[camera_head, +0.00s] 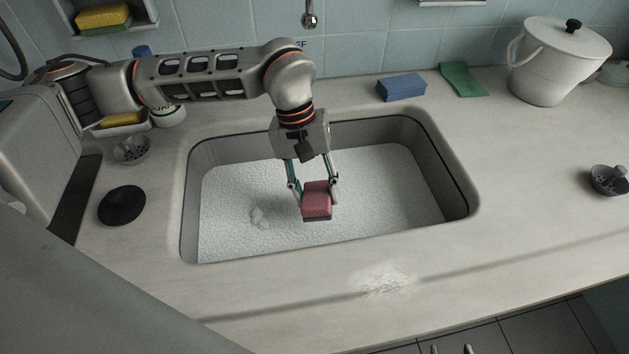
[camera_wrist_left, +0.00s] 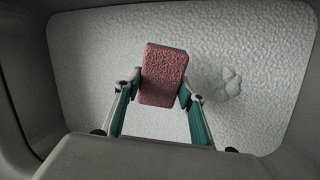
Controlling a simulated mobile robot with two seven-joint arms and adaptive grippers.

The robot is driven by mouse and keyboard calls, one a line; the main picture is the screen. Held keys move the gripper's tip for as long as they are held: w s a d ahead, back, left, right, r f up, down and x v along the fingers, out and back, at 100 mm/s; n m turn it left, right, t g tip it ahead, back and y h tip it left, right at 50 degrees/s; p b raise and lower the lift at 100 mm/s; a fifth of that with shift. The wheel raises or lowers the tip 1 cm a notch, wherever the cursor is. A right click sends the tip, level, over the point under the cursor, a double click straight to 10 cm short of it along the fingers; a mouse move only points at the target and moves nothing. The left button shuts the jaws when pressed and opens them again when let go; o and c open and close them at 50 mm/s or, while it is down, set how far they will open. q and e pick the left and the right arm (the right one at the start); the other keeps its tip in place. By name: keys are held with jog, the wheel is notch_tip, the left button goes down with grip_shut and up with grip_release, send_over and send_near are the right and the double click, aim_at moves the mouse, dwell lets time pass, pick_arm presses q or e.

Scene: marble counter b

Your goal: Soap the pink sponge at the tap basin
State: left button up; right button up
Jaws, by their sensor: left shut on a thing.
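The pink sponge (camera_head: 317,203) is a small block with a darker layer along one edge. My left gripper (camera_head: 318,190) is shut on it and holds it over the basin. In the left wrist view the sponge (camera_wrist_left: 164,76) sits between the two fingers of the left gripper (camera_wrist_left: 160,92). The basin (camera_head: 452,165) is set into the counter and is filled with white, foamy-looking suds (camera_head: 375,180). Whether the sponge touches the suds I cannot tell. The tap (camera_head: 309,18) is on the tiled wall behind the basin. My right gripper is not in view.
A blue sponge (camera_head: 401,87) and a green cloth (camera_head: 461,79) lie behind the basin. A white lidded bucket (camera_head: 556,62) stands at the back right. A black disc (camera_head: 122,205) lies left of the basin, near a strainer (camera_head: 131,150). The front counter is mostly clear.

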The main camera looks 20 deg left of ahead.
pick_arm(q)
jog(key=shift+b+x, duration=0.3)
jog(key=shift+x, duration=1.2)
jog(key=shift+s+d+f, duration=0.1)
jog(key=shift+d+f, duration=0.05)
jog(key=shift+f, duration=0.5)
jog(key=shift+b+x, duration=0.3)
jog(key=shift+x, duration=0.5)
jog(key=shift+d+f, duration=0.15)
jog(key=shift+f, duration=0.15)
pick_arm(e)
jog(key=shift+w+a+f, duration=0.1)
jog(key=shift+w+a, duration=0.05)
jog(key=shift+w, duration=0.1)
jog(key=shift+s+f, duration=0.25)
jog(key=shift+s, duration=0.1)
